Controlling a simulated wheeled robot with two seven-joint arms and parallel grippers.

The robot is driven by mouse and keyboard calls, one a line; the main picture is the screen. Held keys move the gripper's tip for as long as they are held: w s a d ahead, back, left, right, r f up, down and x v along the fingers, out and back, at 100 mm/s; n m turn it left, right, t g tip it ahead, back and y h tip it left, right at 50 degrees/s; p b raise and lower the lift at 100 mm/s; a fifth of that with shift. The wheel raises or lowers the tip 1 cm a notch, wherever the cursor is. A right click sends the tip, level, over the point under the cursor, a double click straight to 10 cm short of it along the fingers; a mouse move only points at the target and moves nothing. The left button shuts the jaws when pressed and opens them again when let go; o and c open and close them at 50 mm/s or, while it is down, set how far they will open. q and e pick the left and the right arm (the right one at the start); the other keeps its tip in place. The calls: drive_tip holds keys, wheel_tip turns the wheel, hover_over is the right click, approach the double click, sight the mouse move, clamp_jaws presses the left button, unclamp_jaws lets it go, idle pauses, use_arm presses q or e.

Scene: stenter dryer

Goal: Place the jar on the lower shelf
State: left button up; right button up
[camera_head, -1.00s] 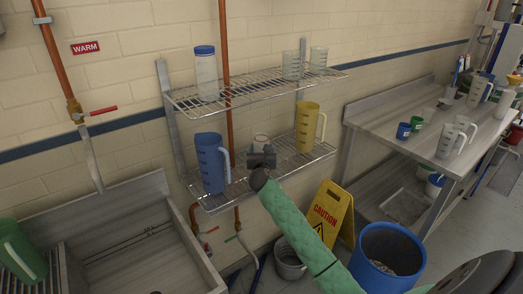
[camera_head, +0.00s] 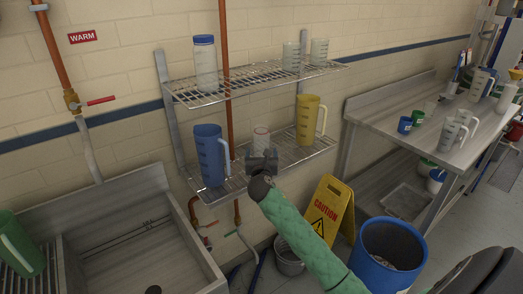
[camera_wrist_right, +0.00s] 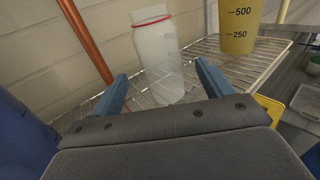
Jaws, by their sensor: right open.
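A clear jar with a red ring round its neck (camera_wrist_right: 158,55) stands upright on the lower wire shelf (camera_head: 296,160). In the head view the jar (camera_head: 261,137) is between a blue pitcher (camera_head: 210,158) and a yellow pitcher (camera_head: 309,120), its lower part hidden behind my right gripper (camera_head: 262,160). In the wrist view my right gripper (camera_wrist_right: 162,80) is open, its fingers apart in front of the jar, with nothing held. Another jar, with a blue lid (camera_head: 205,62), stands on the upper shelf (camera_head: 250,84). My left gripper is not in view.
A sink (camera_head: 140,235) is at the left, with a copper pipe (camera_head: 226,60) behind the shelves. A caution sign (camera_head: 328,208) and a blue bin (camera_head: 388,250) stand below right. A steel table (camera_head: 425,130) is farther right.

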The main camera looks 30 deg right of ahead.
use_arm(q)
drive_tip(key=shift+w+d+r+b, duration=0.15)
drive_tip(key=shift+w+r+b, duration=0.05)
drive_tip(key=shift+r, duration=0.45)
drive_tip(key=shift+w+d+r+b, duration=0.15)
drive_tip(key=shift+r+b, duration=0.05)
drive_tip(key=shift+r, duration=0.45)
use_arm(e)
drive_tip(key=shift+v, duration=2.05)
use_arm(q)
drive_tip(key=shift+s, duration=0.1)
use_arm(e)
drive_tip(key=shift+f, duration=0.1)
